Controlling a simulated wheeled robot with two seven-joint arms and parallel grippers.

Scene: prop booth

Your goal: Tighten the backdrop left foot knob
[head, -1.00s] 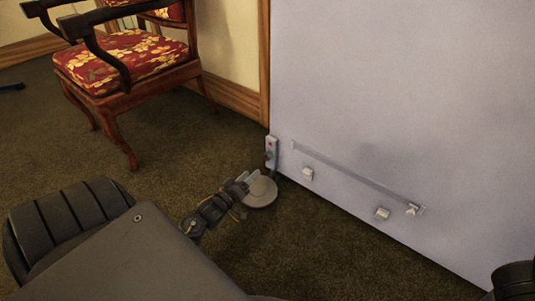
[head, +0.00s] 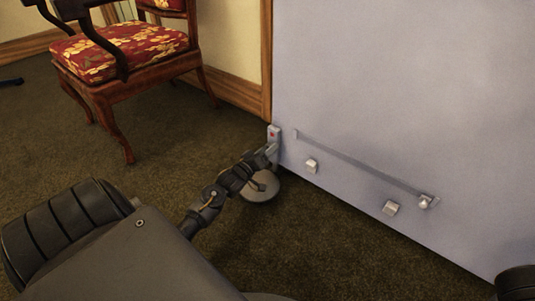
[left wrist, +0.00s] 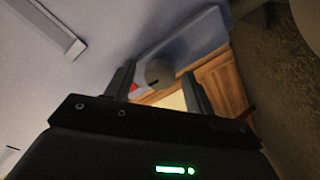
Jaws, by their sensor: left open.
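The backdrop (head: 400,90) is a large pale lilac panel on the right. At its lower left corner is a small grey bracket (head: 274,131) with a red mark. A round grey foot disc (head: 258,190) lies on the carpet below it, partly hidden by my left arm. My left gripper (head: 270,151) is at the bracket; its jaws are hard to make out in the head view. In the left wrist view, a round grey knob (left wrist: 160,73) with a dark slot shows between the open fingers of the left gripper (left wrist: 158,88). Contact cannot be told. My right gripper is not in view.
A slanting rail (head: 360,165) runs along the lower panel, with two pale blocks (head: 311,166) (head: 391,208) beneath it and a small round fitting (head: 424,203) at its right end. A wooden chair (head: 130,55) with a red floral seat stands back left. Carpet between is clear.

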